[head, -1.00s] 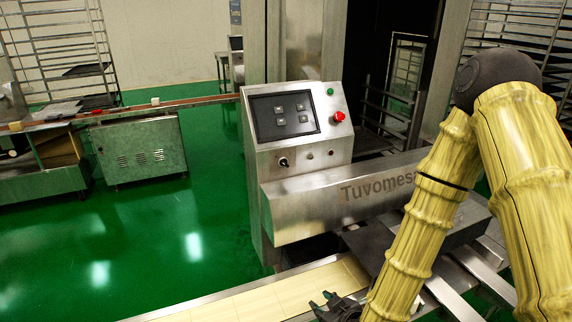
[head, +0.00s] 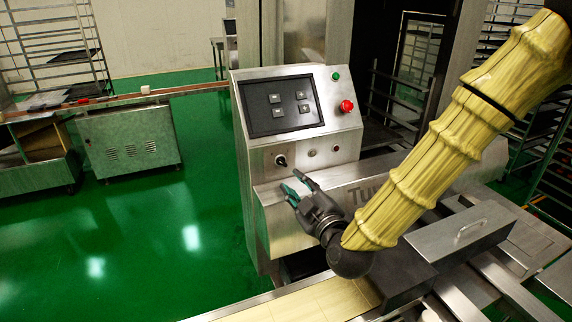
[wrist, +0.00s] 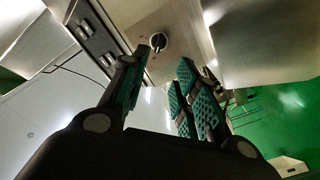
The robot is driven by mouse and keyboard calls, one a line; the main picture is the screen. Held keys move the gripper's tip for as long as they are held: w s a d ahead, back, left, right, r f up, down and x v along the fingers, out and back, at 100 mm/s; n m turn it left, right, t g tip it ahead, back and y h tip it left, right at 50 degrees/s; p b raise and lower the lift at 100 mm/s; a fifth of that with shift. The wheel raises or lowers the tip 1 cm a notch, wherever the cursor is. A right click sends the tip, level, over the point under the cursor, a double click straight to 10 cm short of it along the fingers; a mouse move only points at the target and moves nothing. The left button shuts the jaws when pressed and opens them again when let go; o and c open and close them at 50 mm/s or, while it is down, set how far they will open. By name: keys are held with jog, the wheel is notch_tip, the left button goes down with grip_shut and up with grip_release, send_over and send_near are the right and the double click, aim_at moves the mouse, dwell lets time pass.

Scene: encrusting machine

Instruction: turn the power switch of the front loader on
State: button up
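The power switch (head: 281,160) is a small dark rotary knob on the lower left of the steel control panel (head: 346,146) of the front loader. In the wrist view the switch (wrist: 158,41) shows just beyond the fingertips, between their lines. My gripper (head: 292,187) is open and empty, a little below and in front of the switch. In the wrist view my gripper (wrist: 163,62) has its green-padded fingers spread apart, not touching the knob. The knob's exact turn position is too small to tell.
A red emergency button (head: 347,106), a green button (head: 335,76) and a dark screen (head: 281,107) sit higher on the panel. The steel housing (head: 270,222) juts out below the panel. A conveyor (head: 300,303) runs along the front. Green floor is free at left.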

aim_at(282, 163)
jog(key=p+x, duration=0.1)
jog(key=x, duration=0.3)
jog(key=p+x, duration=0.2)
jog(key=x, duration=0.3)
jog(key=shift+d+r, duration=0.15)
jog(key=shift+d, duration=0.1)
jog(key=shift+x, duration=0.95)
grip_shut()
